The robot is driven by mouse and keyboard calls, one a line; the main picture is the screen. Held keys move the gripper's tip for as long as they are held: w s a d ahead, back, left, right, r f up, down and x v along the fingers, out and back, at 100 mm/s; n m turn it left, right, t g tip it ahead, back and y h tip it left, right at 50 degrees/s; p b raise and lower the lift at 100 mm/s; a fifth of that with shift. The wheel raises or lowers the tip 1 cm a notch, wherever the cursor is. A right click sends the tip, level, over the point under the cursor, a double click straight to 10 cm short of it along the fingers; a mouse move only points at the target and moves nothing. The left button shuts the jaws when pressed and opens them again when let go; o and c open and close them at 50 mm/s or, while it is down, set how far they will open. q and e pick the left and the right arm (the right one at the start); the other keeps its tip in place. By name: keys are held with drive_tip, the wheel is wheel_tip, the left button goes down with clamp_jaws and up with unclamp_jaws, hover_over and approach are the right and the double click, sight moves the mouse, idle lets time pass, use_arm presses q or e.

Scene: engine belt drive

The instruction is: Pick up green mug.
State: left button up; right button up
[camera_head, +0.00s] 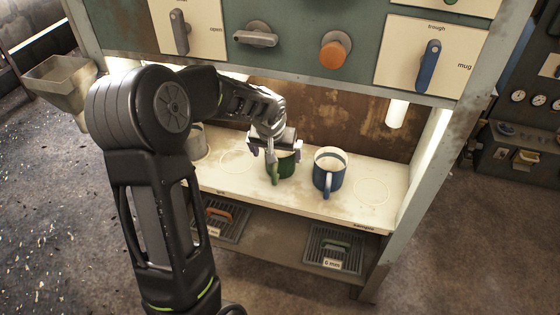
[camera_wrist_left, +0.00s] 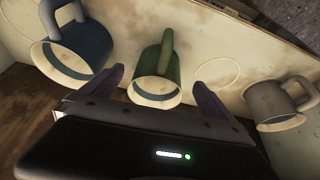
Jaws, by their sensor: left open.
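The green mug (camera_head: 283,168) stands on the pale shelf, partly hidden behind my left gripper in the head view. My left gripper (camera_head: 270,153) is over it, with the wrist just above the mug's rim. In the left wrist view the green mug (camera_wrist_left: 157,77) lies between the two purple fingertips of my left gripper (camera_wrist_left: 160,90), with its handle toward the top of the picture. The fingers are apart and open, one on each side of the mug. I cannot tell whether either finger touches it. My right gripper is not in view.
A blue mug (camera_head: 328,171) stands close to the right of the green one. A grey mug (camera_head: 197,143) is to the left, partly behind my arm. The cabinet panel with knobs (camera_head: 335,50) overhangs the shelf (camera_head: 300,202). Drain trays (camera_head: 335,250) sit below.

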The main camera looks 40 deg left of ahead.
sight(279, 163)
use_arm(q)
drive_tip(key=shift+w, duration=0.1)
drive_tip(key=shift+w+a, duration=0.15)
drive_tip(key=shift+w, duration=0.05)
drive_tip(key=x, duration=0.5)
drive_tip(key=shift+w+b, duration=0.2)
drive_tip(key=shift+b, duration=0.15)
drive_tip(key=c, duration=1.5)
